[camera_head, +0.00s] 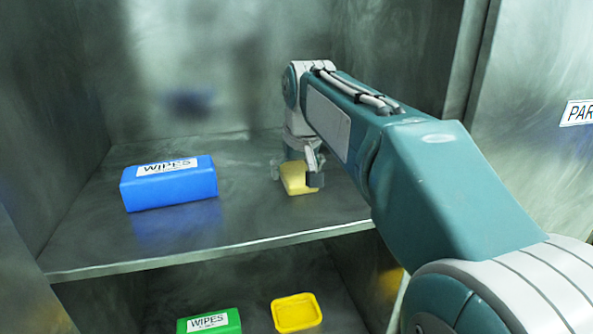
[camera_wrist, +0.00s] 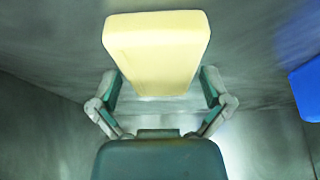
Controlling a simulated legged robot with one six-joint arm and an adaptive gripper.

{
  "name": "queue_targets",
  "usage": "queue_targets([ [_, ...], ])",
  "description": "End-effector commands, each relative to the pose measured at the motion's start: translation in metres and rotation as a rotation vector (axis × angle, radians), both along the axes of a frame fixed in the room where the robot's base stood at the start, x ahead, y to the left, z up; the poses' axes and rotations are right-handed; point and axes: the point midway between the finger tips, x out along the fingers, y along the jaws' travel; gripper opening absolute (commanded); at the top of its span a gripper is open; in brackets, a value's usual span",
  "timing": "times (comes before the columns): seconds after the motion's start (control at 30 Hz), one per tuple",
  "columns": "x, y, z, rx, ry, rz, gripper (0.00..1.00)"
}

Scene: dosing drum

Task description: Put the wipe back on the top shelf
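The yellow wipe (camera_head: 296,178) is a pale, folded-looking block at the right part of the top shelf (camera_head: 250,222). My gripper (camera_head: 298,172) points down over it, with a finger on each side. In the wrist view the wipe (camera_wrist: 157,52) sits between the two fingertips of my gripper (camera_wrist: 160,85), which meet its sides; it looks clasped. The wipe is at or just above the shelf surface; I cannot tell whether it touches.
A blue wipes box (camera_head: 170,184) stands left of the wipe on the same shelf. Below are a green wipes box (camera_head: 210,322) and a yellow tray (camera_head: 296,312). Metal walls close in the sides and back. The shelf between the blue box and the wipe is clear.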

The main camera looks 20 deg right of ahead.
Motion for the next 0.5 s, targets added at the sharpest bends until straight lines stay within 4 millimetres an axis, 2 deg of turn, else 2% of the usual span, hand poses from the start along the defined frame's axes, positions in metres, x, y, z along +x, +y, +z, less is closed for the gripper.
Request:
queue_targets([
  [0.3, -0.001, 0.000, 0.004, 0.000, -0.002, 0.000, 1.00],
  [0.37, -0.003, 0.000, 0.009, 0.000, -0.004, 0.000, 1.00],
  [0.5, -0.012, 0.000, 0.033, 0.000, -0.007, 0.000, 1.00],
])
